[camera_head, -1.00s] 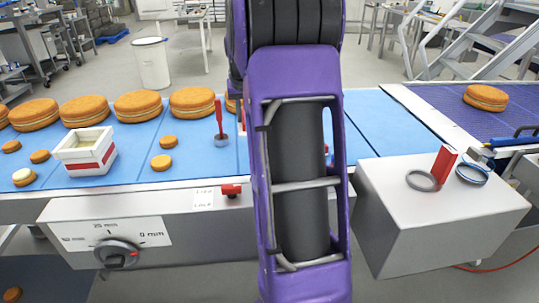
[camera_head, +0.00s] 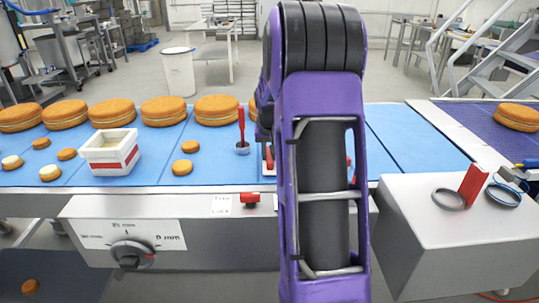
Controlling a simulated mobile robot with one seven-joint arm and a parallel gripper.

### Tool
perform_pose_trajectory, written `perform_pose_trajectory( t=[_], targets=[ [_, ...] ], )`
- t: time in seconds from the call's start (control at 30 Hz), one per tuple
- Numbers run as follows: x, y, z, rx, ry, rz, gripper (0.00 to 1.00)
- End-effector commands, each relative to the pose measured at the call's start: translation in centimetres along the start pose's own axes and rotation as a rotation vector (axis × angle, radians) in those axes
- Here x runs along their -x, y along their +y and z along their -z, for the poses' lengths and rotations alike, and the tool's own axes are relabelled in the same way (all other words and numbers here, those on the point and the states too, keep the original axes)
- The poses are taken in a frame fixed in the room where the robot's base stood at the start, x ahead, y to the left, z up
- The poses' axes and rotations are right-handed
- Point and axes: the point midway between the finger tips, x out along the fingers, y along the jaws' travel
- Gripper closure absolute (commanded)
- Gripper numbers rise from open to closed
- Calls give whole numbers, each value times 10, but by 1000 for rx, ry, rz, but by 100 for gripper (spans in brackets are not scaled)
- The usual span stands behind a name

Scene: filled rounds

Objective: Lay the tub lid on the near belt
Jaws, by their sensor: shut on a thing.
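The near belt (camera_head: 213,143) is the blue conveyor running across the picture behind a grey metal front. A white tub (camera_head: 110,157) with a red band stands open on its left part, with pale filling inside. I cannot make out the tub lid; it may be hidden behind my purple arm, which stands upright right of the middle and covers part of the belt. My gripper is hidden behind that arm, so its fingers and anything in them do not show. Small red bits show at both sides of the arm.
Large round cakes (camera_head: 217,109) line the belt's far side, with small ones (camera_head: 182,167) nearer. A red-handled tool (camera_head: 241,130) stands by the arm. A grey box (camera_head: 455,240) at right carries rings (camera_head: 448,200) and a red block (camera_head: 473,186). A purple belt (camera_head: 470,120) lies beyond.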

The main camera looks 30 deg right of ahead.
Motion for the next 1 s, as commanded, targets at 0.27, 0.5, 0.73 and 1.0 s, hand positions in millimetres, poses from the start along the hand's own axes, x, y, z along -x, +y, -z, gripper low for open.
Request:
perform_pose_trajectory(
  t=[0.27,0.5,0.73,1.0],
  targets=[
    [-2,0,-1,0,0,0,100],
    [-3,0,-1,0,0,0,46],
    [-2,0,-1,0,-1,0,46],
    [28,0,2,0,4,0,46]
  ],
)
